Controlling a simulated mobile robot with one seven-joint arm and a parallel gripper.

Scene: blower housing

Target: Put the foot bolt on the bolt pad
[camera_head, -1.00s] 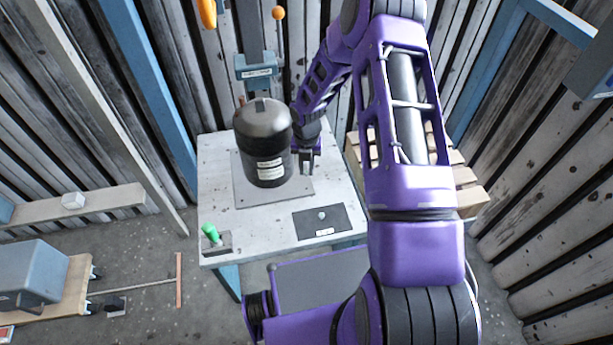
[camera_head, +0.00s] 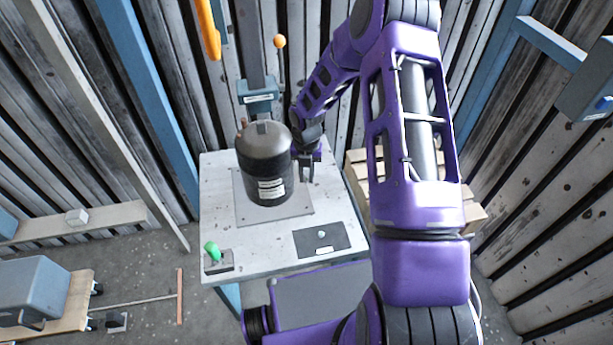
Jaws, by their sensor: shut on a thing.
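The blower housing, a black domed cylinder (camera_head: 264,165), stands upright on a grey plate on the table. My gripper (camera_head: 306,178) is just to the right of the housing, low over the table. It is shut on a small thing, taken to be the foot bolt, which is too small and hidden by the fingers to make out. A dark grey flat pad (camera_head: 340,238), likely the bolt pad, lies at the table's front right. A small light round piece (camera_head: 321,234) shows on it.
The pale table (camera_head: 270,255) has clear room between housing and pad. A blue bracket (camera_head: 258,90) is behind the housing. A wooden pallet (camera_head: 470,215) lies right, behind my arm.

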